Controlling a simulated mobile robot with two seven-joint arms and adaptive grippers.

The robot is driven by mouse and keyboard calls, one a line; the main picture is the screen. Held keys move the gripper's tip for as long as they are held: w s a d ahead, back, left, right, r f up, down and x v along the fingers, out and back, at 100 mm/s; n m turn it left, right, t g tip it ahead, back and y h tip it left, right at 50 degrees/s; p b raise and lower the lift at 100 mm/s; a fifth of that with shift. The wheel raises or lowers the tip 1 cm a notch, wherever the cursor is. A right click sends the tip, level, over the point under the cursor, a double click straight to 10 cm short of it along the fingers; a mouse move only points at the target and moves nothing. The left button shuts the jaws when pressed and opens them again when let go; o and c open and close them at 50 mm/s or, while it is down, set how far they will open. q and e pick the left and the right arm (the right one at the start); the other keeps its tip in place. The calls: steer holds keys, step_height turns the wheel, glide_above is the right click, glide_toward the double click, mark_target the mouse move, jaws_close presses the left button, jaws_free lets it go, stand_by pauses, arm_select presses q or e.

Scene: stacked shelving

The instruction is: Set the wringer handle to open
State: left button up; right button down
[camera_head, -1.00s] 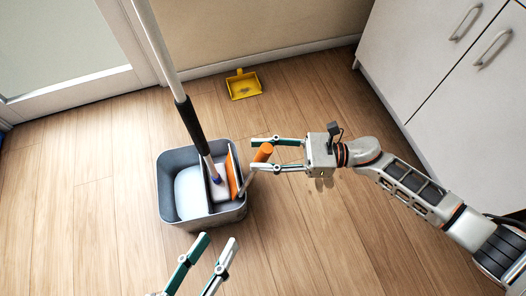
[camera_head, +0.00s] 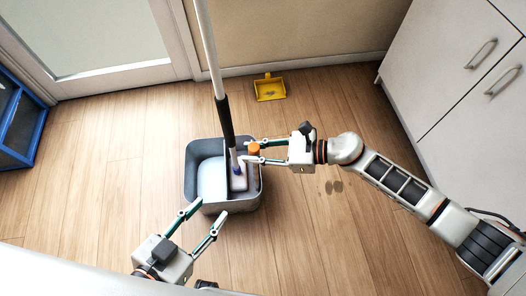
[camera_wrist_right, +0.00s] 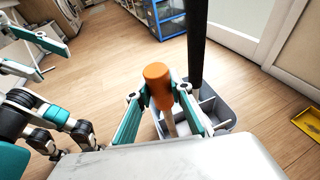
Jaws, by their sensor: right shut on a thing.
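A grey mop bucket (camera_head: 222,204) stands on the wooden floor in the head view. A mop with a white pole and black grip (camera_head: 225,118) stands in it, its head in the right compartment. The wringer handle (camera_head: 253,149) has an orange grip and rises at the bucket's right side, nearly upright. The orange grip (camera_wrist_right: 158,82) shows between my fingers in the right wrist view. My left gripper (camera_head: 211,208) is open and empty by the bucket's front edge.
A yellow dustpan (camera_head: 269,90) lies on the floor near the back wall. A white cabinet (camera_head: 440,70) stands at the right, and a blue-framed shelf (camera_head: 20,120) at the left. Floor around the bucket is clear.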

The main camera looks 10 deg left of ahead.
steer(key=shift+s+a, duration=0.15)
steer(key=c, duration=1.8)
jaws_free()
steer(key=shift+a, duration=0.1)
steer(key=v, duration=1.2)
